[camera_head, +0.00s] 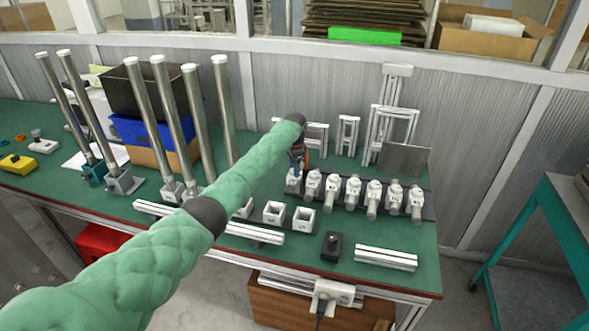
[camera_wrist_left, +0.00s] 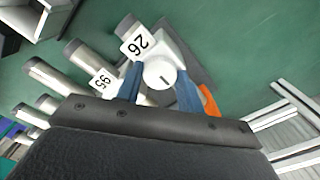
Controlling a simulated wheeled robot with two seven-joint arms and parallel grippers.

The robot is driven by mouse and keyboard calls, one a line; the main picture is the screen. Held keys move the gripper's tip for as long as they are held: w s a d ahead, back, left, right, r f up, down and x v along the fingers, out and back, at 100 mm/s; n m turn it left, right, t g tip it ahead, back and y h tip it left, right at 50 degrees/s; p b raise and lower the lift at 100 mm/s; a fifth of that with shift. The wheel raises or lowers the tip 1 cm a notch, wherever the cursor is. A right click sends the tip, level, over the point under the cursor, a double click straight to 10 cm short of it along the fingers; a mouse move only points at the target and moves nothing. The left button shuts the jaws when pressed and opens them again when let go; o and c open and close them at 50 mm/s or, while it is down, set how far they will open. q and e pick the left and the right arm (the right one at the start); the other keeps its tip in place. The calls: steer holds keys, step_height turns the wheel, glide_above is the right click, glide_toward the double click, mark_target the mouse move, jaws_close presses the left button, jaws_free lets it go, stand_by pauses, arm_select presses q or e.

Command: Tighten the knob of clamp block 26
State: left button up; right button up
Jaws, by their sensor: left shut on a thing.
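Clamp block 26 (camera_wrist_left: 138,42) is white and carries its number on a label in the left wrist view. Its round white knob (camera_wrist_left: 160,74) has a dark line mark and sits between the blue fingers of my left gripper (camera_wrist_left: 160,88), which is shut on it. In the head view my left gripper (camera_head: 297,168) is at the left end of a row of clamp blocks, over the leftmost block (camera_head: 293,185); the knob is hidden there. My right gripper is in neither view.
Several similar clamp blocks (camera_head: 352,190) stand close to the right; the neighbour (camera_wrist_left: 103,80) reads 95. Tall metal posts (camera_head: 143,110) stand at left on the green bench. Aluminium frames (camera_head: 390,125) stand behind the row. A black block (camera_head: 331,246) and profiles (camera_head: 386,258) lie in front.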

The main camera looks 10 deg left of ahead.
arm_select(q)
steer(key=shift+m, duration=0.9)
steer(key=m+b, duration=0.1)
steer(key=m, duration=0.1)
steer(key=shift+m, duration=0.9)
steer(key=m, duration=0.2)
steer(key=shift+m+b, duration=0.3)
steer(key=shift+b, duration=0.1)
steer(key=shift+m, duration=0.4)
steer(key=m+b, duration=0.2)
steer(key=m, duration=0.5)
steer(key=shift+w, duration=0.1)
steer(key=shift+r+m+b, duration=0.15)
steer(key=shift+m+b, duration=0.3)
steer(key=shift+m, duration=0.75)
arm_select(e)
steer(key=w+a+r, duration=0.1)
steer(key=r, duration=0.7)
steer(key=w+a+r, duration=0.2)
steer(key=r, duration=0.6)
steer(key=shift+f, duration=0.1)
